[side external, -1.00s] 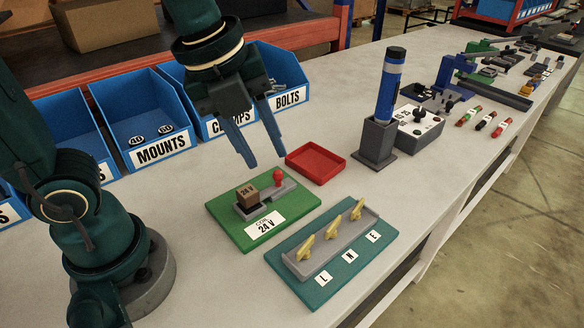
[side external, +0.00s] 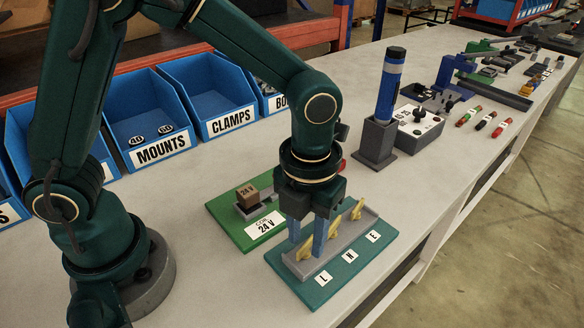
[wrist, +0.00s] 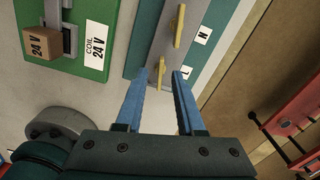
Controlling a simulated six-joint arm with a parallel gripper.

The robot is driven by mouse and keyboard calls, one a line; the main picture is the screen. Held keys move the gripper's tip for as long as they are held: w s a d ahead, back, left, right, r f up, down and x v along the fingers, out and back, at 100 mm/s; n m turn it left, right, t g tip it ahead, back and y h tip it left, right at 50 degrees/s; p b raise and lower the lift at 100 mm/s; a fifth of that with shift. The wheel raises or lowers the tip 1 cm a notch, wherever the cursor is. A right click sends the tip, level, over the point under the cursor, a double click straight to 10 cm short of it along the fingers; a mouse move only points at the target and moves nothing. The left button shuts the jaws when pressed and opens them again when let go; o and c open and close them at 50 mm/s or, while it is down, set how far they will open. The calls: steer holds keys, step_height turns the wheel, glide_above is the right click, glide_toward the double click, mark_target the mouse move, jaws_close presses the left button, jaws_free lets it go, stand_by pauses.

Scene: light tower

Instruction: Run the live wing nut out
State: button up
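The teal board (side external: 312,291) carries a grey block with yellow wing nuts in a row, beside labels L, N and E. The L wing nut (side external: 306,247) is partly covered by a finger in the side view. In the wrist view the L wing nut (wrist: 161,70) shows between the fingertips, with the N wing nut (wrist: 178,26) beyond them. My gripper (side external: 306,246) points down over the L end of the block. It is open, with a finger (wrist: 140,92) on either side of the L nut; contact cannot be made out.
A green board (side external: 226,225) with a brown 24 V cube stands just left of the teal board. The red tray (side external: 342,165) is mostly hidden behind my gripper. A blue-banded cylinder (side external: 388,85) stands upright in a grey holder farther back. Blue bins (side external: 158,152) line the back edge.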

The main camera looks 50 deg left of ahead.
steer(key=shift+f, duration=0.3)
steer(key=shift+c, duration=0.3)
jaws_close()
steer(key=shift+n, duration=0.3)
